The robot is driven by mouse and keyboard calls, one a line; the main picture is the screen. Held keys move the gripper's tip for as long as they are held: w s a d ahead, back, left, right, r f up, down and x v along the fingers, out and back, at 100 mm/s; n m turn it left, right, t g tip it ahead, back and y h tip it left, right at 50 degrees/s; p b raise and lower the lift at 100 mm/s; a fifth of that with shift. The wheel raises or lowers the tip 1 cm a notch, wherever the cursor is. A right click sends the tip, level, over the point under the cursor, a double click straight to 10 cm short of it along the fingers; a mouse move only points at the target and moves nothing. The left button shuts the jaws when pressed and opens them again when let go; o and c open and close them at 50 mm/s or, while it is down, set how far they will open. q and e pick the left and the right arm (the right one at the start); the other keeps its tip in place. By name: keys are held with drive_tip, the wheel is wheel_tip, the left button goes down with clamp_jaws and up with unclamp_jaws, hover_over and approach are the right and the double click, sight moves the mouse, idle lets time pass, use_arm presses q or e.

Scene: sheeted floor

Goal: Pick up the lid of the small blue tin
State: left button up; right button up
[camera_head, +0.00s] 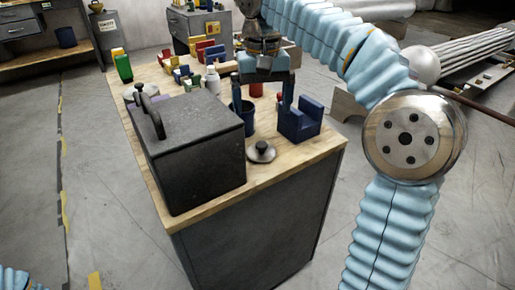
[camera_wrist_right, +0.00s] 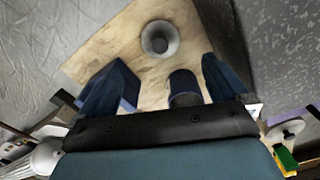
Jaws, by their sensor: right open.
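A round grey lid with a dark knob (camera_head: 261,152) lies flat on the wooden tabletop near its front edge. It also shows in the right wrist view (camera_wrist_right: 160,38), beyond the fingertips. A small dark blue tin (camera_head: 248,117) stands behind the lid, apart from it; in the right wrist view the tin (camera_wrist_right: 185,82) shows between the fingers. My right gripper (camera_head: 264,98) is open and empty above the table, over the tin area, with its dark blue fingers pointing down. My left gripper is out of view.
A large dark grey box with a handle (camera_head: 195,150) stands left of the lid. A blue notched block (camera_head: 300,120) stands to its right. Bottles and coloured blocks (camera_head: 206,50) crowd the table's far end. Bare wood (camera_head: 285,165) surrounds the lid in front.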

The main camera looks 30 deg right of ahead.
drive_tip(key=b, duration=0.1)
hover_over(262, 144)
drive_tip(key=f, duration=0.5)
drive_tip(key=shift+s+a+f, duration=0.1)
drive_tip(key=shift+s+f, duration=0.05)
drive_tip(key=shift+s, duration=0.05)
drive_tip(key=f, duration=0.2)
drive_tip(key=f+b, duration=0.1)
drive_tip(key=f, duration=0.3)
drive_tip(key=shift+w, duration=0.3)
drive_tip(key=shift+c, duration=0.2)
drive_tip(key=shift+r, duration=0.1)
drive_tip(key=c, duration=0.9)
